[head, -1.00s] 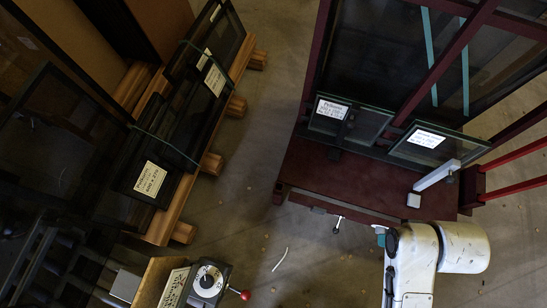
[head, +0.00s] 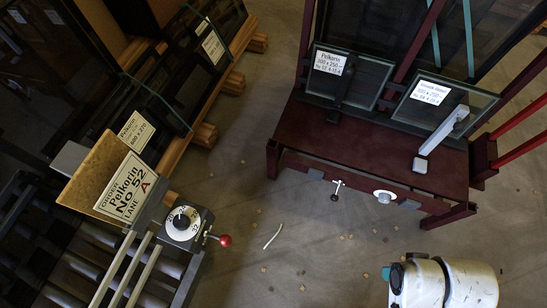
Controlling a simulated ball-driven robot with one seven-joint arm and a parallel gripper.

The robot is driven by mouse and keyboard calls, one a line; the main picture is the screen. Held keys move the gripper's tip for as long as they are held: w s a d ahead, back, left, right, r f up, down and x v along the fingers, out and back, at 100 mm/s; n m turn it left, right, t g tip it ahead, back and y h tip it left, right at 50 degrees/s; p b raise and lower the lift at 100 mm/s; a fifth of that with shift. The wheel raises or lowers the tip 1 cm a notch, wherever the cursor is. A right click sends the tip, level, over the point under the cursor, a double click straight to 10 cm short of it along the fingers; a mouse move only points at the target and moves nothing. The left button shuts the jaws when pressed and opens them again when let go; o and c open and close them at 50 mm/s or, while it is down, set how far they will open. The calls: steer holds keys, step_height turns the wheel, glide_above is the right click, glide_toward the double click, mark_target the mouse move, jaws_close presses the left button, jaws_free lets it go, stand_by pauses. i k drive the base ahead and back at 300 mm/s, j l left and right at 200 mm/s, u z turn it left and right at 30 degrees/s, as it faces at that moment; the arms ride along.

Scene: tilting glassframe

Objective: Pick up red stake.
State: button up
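Two bright red bars slant in at the right edge of the head view, an upper one (head: 519,115) and a lower one (head: 521,148). Both run down toward the right end of the dark maroon glass frame (head: 370,160). I cannot tell whether either is the red stake, and no loose red stake shows clearly. Part of my white arm shows at the bottom right, below the frame and apart from the bars. My gripper is not in view.
Labelled glass panes (head: 348,77) and (head: 443,103) lean on the frame. A white bar (head: 443,131) stands at its right. A dial box (head: 186,223) with a red-knobbed lever and an order sign (head: 126,190) are at left. Floor between is open, with small scraps.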

mark_target(540, 138)
steer(key=i+z, duration=0.15)
steer(key=z, duration=0.25)
steer(key=i+z, duration=0.1)
steer(key=z, duration=0.3)
steer(key=i+z, duration=0.15)
steer(key=z, duration=0.2)
